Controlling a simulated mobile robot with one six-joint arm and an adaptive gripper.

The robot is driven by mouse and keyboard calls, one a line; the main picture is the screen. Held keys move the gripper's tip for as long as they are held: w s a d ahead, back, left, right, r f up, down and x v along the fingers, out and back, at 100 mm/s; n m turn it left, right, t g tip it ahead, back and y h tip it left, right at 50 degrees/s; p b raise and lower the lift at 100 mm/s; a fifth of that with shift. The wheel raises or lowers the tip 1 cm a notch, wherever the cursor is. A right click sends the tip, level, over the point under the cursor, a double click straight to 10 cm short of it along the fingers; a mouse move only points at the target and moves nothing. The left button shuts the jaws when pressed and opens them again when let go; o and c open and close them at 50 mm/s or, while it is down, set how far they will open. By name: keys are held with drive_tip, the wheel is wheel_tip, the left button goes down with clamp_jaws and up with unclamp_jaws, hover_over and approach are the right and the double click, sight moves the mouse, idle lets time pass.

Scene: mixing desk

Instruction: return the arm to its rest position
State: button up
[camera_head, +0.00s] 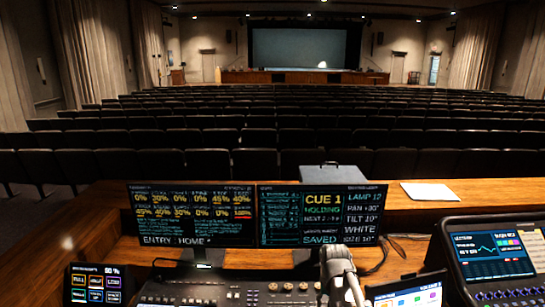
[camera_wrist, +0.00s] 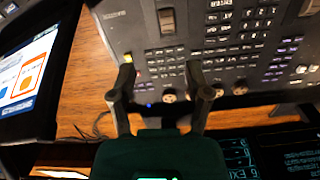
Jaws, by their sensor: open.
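My gripper (camera_wrist: 160,68) shows in the wrist view with its two dark fingers spread apart and nothing between them. Its fingers show in front of the mixing console (camera_wrist: 215,50), which has rows of dark buttons; I cannot tell the height above it. In the head view my grey arm (camera_head: 340,275) rises at the bottom centre, in front of the desk. I cannot make out the gripper's fingers there.
Two dark monitors (camera_head: 190,215) (camera_head: 322,217) stand behind the console (camera_head: 230,293). Small screens are at the lower left (camera_head: 97,284), lower right (camera_head: 408,295) and far right (camera_head: 493,254). White paper (camera_head: 433,191) lies on the wooden desk (camera_head: 500,193). Seat rows (camera_head: 290,138) fill the hall beyond.

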drive_tip(key=s+n, duration=0.1)
drive_tip(key=s, duration=0.8)
drive_tip(key=shift+s+a+f, duration=0.15)
drive_tip(key=shift+s+a, duration=0.05)
drive_tip(key=shift+s, duration=0.05)
idle(2.0)
